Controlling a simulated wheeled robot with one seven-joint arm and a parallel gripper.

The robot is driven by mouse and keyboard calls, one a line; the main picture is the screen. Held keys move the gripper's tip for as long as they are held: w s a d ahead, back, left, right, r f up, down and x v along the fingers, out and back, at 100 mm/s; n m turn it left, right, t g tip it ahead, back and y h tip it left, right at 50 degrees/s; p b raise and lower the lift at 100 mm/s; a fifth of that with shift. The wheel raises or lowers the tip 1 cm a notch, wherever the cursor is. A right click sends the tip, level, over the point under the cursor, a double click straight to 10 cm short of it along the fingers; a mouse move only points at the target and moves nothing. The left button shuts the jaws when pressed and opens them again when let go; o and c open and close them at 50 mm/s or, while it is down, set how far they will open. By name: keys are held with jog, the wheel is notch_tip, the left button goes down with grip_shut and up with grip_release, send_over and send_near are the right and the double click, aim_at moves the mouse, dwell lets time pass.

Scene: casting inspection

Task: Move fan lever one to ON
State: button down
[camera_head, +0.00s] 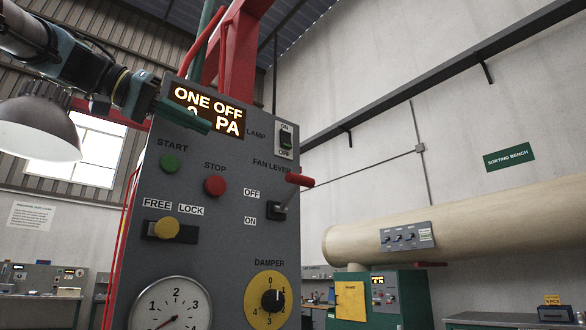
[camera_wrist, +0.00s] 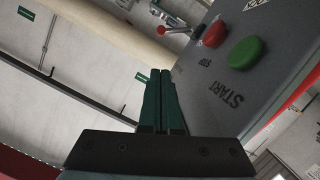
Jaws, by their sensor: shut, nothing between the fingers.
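The fan lever (camera_head: 299,180) has a red grip on a metal rod. It rises from a dark slot on the right side of the grey panel (camera_head: 222,235), tilted up toward the OFF label (camera_head: 252,193). The ON label (camera_head: 250,221) is below. The lever's red tip also shows small in the wrist view (camera_wrist: 161,30). The display (camera_head: 222,106) reads "ONE OFF" and "PA", its lower left partly hidden by my fingers. My gripper (camera_head: 208,127) is shut and empty in front of the display, up and left of the lever and apart from it. Its fingertips touch each other in the wrist view (camera_wrist: 160,72).
The panel also has a green START button (camera_head: 170,163), red STOP button (camera_head: 215,185), yellow FREE/LOCK knob (camera_head: 167,229), lamp switch (camera_head: 286,140), damper dial (camera_head: 268,299) and gauge (camera_head: 171,308). A hanging lamp (camera_head: 40,128) is at left. Space right of the lever is clear.

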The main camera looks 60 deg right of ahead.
aim_at(288, 176)
jog(key=shift+d, duration=0.1)
jog(key=p+x, duration=0.5)
jog(key=x, duration=1.4)
jog(key=shift+s+d, duration=0.15)
jog(key=shift+d, duration=0.25)
jog(key=shift+s+f, duration=0.1)
jog(key=shift+f, duration=0.05)
jog(key=shift+s+a+f+m+b, duration=0.15)
jog(key=shift+m+b, duration=0.15)
jog(key=shift+b, duration=0.35)
